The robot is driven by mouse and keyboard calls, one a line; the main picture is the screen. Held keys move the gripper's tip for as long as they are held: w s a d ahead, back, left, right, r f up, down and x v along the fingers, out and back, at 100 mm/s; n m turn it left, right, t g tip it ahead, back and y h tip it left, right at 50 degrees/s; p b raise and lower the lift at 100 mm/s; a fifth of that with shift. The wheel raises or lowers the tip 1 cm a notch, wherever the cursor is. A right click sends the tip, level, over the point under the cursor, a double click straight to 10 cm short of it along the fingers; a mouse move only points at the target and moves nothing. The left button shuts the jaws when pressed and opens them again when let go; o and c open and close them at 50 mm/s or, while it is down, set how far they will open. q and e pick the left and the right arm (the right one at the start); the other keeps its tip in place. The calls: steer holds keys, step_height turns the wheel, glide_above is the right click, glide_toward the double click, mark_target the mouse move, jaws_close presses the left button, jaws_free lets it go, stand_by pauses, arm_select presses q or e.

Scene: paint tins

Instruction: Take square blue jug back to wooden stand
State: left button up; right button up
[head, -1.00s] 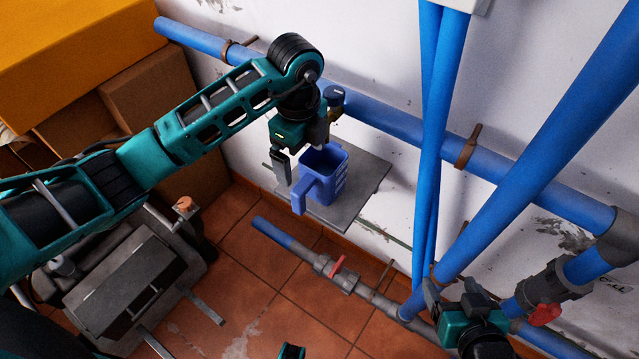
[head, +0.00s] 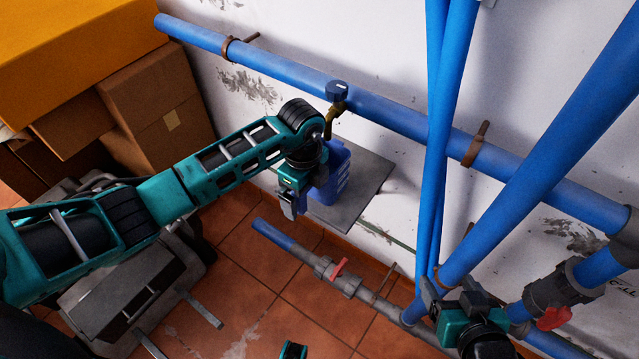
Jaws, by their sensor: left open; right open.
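The square blue jug (head: 337,173) stands upright on a flat grey board (head: 372,183) against the wall. My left gripper (head: 291,206) is open at the jug's near left side, pointing down. It covers the jug's handle, so I cannot tell whether the handle is between the fingers. My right gripper (head: 453,291) is open and empty at the lower right, well away from the jug. I cannot make out a clearly wooden stand; the grey board is the only support visible under the jug.
Upright blue pipes (head: 435,150) stand between the grippers. A low pipe with a red valve handle (head: 340,267) crosses the tiled floor. Cardboard boxes (head: 150,95) are stacked at left.

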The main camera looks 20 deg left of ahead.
arm_select(q)
steer(key=shift+c, duration=0.2)
steer(key=c, duration=1.2)
steer(key=shift+r, duration=0.1)
steer(key=shift+c, duration=0.5)
steer(key=shift+r, duration=0.1)
